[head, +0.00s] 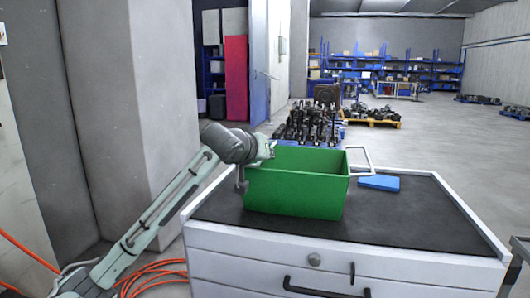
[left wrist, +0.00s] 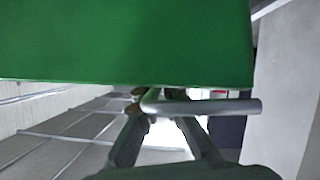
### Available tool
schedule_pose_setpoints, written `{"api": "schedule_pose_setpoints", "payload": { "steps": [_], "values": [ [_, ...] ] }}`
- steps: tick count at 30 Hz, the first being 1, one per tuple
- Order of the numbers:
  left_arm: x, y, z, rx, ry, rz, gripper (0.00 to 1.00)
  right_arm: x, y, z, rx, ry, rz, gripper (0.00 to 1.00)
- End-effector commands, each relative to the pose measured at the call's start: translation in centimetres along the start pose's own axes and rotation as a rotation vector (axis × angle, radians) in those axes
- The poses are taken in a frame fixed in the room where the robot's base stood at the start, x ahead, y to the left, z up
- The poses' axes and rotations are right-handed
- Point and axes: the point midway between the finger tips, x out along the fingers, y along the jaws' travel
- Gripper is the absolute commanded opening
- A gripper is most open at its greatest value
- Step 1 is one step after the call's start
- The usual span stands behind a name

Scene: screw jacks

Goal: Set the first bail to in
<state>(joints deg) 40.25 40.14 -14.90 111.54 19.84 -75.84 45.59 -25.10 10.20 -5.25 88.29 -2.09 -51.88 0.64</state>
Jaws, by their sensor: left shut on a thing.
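A green bin (head: 297,191) stands on the dark top of a white drawer cabinet; its green wall (left wrist: 125,40) fills the top of the left wrist view. A pale wire bail (head: 361,161) sticks outward from the bin's right end. Another bail, a silver bar (left wrist: 210,106), shows in the left wrist view beside the green wall. My left gripper (left wrist: 160,108) is shut on this bar, with a finger on each side. In the head view my left gripper (head: 243,178) is at the bin's left end, where my wrist hides most of that bail. My right gripper is not in view.
A blue flat block (head: 379,183) lies right of the bin on the cabinet top (head: 425,215). The right part of the top is clear. A pillar (head: 135,110) rises behind my left arm. Orange cables (head: 150,275) lie on the floor at left.

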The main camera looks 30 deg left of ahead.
Motion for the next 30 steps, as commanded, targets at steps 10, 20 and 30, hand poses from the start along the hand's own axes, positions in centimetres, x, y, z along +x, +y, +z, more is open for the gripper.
{"api": "schedule_pose_setpoints", "payload": {
  "steps": [10, 20, 30],
  "values": [
    [0.10, -0.03, 0.23, 0.043, 0.000, -0.018, 0.00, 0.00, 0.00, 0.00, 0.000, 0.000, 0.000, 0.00],
    [0.12, -0.04, 0.28, 0.043, -0.001, -0.018, 0.10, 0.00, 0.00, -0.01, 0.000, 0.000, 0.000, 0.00],
    [0.11, -0.03, 0.24, 0.042, 0.000, -0.017, 0.27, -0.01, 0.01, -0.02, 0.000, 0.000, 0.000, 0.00]
  ]
}}
